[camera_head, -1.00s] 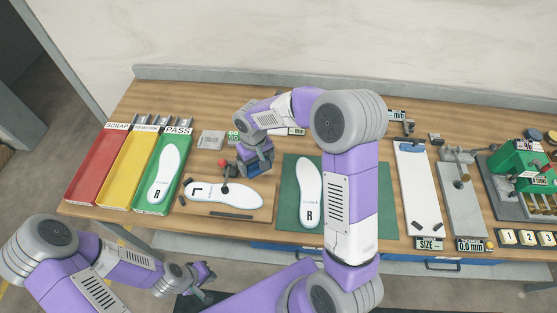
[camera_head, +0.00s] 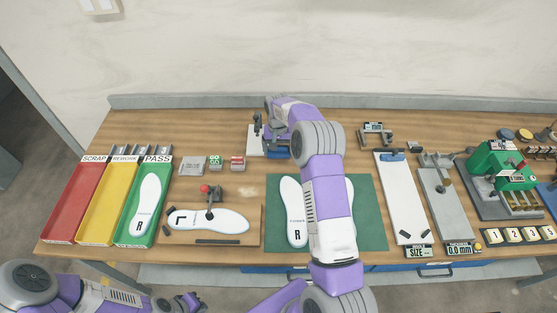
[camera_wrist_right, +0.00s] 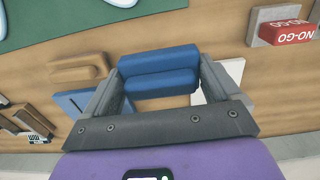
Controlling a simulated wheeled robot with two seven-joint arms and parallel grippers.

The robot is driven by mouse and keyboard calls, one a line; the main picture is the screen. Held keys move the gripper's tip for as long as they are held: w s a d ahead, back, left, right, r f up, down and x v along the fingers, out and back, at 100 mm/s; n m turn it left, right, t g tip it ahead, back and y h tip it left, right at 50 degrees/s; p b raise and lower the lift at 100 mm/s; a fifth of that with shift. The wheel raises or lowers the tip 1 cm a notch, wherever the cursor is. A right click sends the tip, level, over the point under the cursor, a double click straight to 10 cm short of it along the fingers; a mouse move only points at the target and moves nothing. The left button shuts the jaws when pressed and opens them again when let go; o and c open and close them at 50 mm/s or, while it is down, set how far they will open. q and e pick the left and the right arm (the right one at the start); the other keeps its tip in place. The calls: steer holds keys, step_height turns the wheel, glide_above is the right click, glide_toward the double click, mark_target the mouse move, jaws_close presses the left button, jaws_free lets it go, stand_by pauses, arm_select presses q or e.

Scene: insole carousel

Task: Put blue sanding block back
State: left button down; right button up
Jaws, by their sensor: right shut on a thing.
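The blue sanding block (camera_wrist_right: 160,72) is between the two fingers of my right gripper (camera_wrist_right: 158,84) in the right wrist view, and the gripper is shut on it. In the head view the right gripper (camera_head: 277,148) is at the back of the bench, left of my arm's grey joint, with some blue showing there. Whether the block touches the bench is unclear. My left gripper (camera_head: 190,302) is low at the front left, off the bench and small; its jaws are hard to read.
A tan block (camera_wrist_right: 78,68) and a blue flat piece (camera_wrist_right: 72,103) lie near the gripper in the wrist view. In the head view, a green mat (camera_head: 370,220) lies in front, partly behind my arm.

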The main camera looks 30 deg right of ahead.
mark_target(279, 164)
steer(key=shift+f, duration=2.8)
steer(key=shift+f, duration=0.15)
steer(key=o, duration=0.7)
steer(key=shift+o, duration=0.2)
step_height(279, 164, up, 12)
steer(key=shift+a+r, duration=0.1)
steer(key=shift+r, duration=0.1)
steer(key=shift+r, duration=0.1)
